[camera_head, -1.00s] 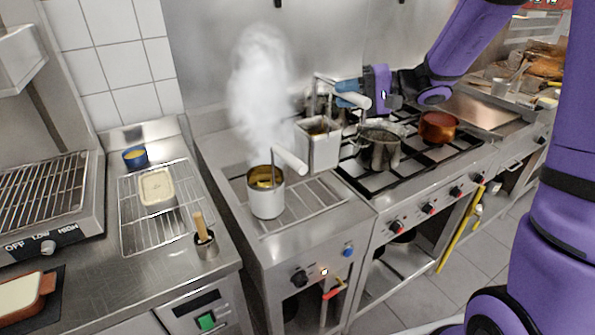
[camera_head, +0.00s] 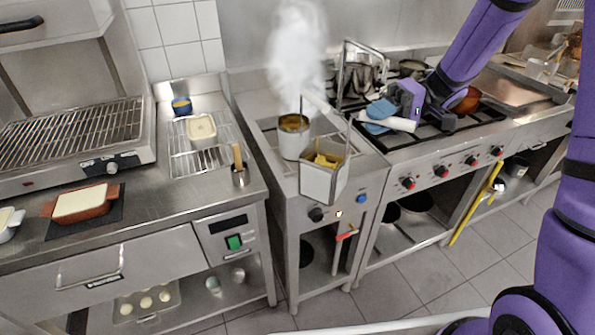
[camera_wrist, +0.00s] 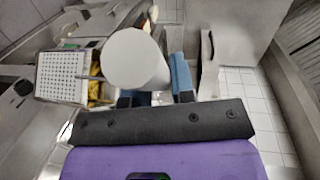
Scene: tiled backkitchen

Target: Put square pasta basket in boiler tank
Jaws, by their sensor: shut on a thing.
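The square pasta basket (camera_head: 322,184) is a white metal box with yellow pasta inside, a tall wire frame and a thick white handle (camera_head: 396,124). My gripper (camera_head: 379,117) is shut on this handle with its blue fingers. The basket hangs slightly tilted in front of the boiler tank (camera_head: 266,126), over the unit's front edge. A round white basket (camera_head: 293,142) with its own handle sits at the tank, under rising steam. In the wrist view, the handle (camera_wrist: 136,60) lies at the blue fingers, and the perforated square basket (camera_wrist: 62,76) is at left.
A stove (camera_head: 470,118) with pots stands right of the boiler. The right part of the tank top is partly hidden by the basket.

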